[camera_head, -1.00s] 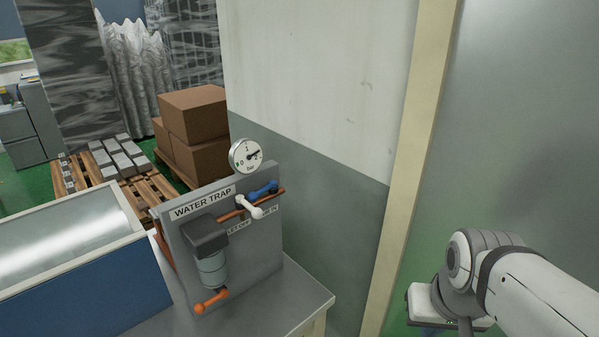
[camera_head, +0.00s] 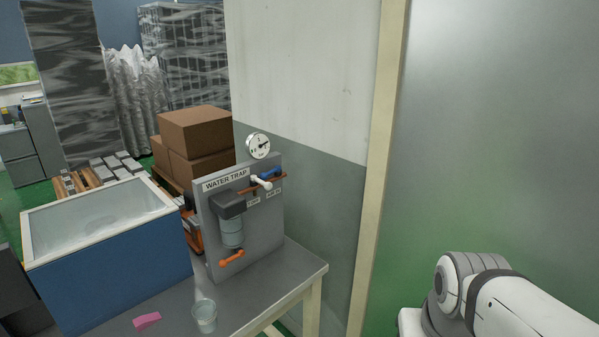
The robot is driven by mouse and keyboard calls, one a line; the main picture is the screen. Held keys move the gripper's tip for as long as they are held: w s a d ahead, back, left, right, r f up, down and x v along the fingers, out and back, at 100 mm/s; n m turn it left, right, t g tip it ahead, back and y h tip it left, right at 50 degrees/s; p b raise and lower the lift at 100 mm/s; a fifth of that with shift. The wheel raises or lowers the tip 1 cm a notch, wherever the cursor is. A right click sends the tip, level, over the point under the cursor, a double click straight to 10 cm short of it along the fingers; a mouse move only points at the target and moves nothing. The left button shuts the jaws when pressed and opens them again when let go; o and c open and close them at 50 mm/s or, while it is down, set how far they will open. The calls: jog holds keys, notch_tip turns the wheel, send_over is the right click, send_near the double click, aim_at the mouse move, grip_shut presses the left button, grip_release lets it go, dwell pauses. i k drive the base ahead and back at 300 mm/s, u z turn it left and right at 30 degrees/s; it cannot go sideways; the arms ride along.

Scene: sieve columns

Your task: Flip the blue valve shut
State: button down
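The blue valve (camera_head: 270,173) is a small blue lever at the upper right of the grey water trap panel (camera_head: 262,222), on an orange pipe. A white lever (camera_head: 261,183) sits just left of and below it. A round pressure gauge (camera_head: 258,146) stands above the panel, and an orange handle (camera_head: 231,258) is at its lower part. The panel stands upright on a grey table (camera_head: 270,284). My arm shows at the lower right, well apart from the panel. My gripper is out of the frame.
A blue open-topped tank (camera_head: 110,283) stands left of the panel. A clear cup (camera_head: 204,316) and a pink piece (camera_head: 147,320) lie at the table's front. A wall with a cream post (camera_head: 377,170) rises behind and right. Brown boxes (camera_head: 195,140) are stacked behind.

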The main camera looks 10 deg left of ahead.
aim_at(277, 171)
jog(key=u, duration=0.15)
jog(key=i, duration=0.9)
jog(key=z, duration=0.05)
